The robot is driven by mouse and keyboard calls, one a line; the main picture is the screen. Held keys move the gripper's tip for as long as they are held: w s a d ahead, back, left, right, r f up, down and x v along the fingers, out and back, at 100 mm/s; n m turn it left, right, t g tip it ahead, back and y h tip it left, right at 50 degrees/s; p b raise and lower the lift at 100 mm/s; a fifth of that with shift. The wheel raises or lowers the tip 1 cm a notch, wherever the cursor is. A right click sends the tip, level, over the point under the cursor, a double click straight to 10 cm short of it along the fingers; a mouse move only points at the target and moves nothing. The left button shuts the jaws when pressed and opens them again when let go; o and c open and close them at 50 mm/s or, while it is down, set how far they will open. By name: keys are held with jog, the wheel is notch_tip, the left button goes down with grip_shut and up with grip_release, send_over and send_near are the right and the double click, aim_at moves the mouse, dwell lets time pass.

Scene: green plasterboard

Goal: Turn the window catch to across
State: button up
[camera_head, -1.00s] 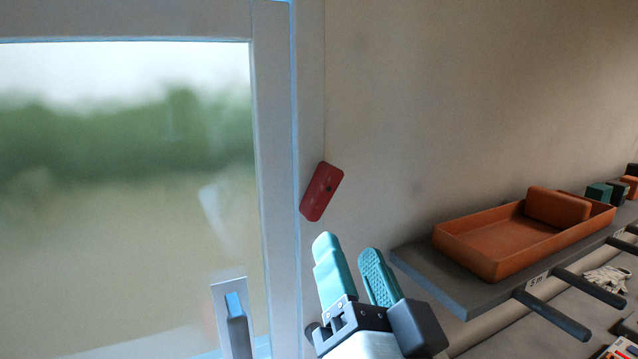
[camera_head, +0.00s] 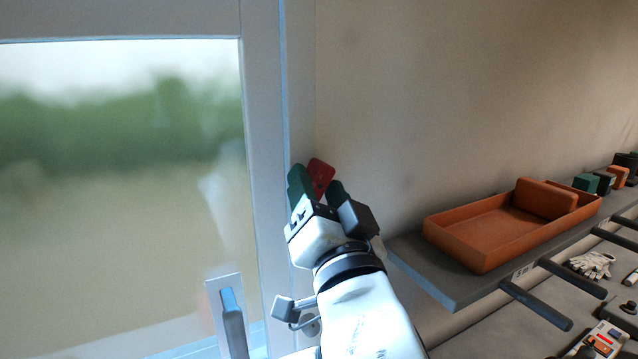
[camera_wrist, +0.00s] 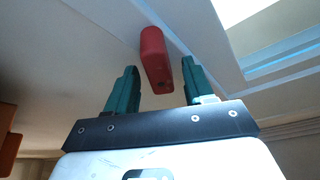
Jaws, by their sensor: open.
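The red window catch (camera_head: 320,174) is fixed on the frame at the right side of the window. In the head view it is tilted, and its lower part is hidden behind my gripper. My gripper (camera_head: 318,186) is open, with one green finger to the left of the catch and the other to its right. In the wrist view the catch (camera_wrist: 156,60) lies between the spread fingers of my gripper (camera_wrist: 154,82), nearer the right finger. I cannot tell whether either finger touches it.
A grey shelf (camera_head: 408,252) with an orange tray (camera_head: 456,252) stands to the right. A window handle (camera_head: 231,318) is at lower left. White gloves (camera_head: 592,264) and other small items lie farther right. The wall above the shelf is clear.

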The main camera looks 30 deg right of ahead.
grip_shut()
dwell(0.6)
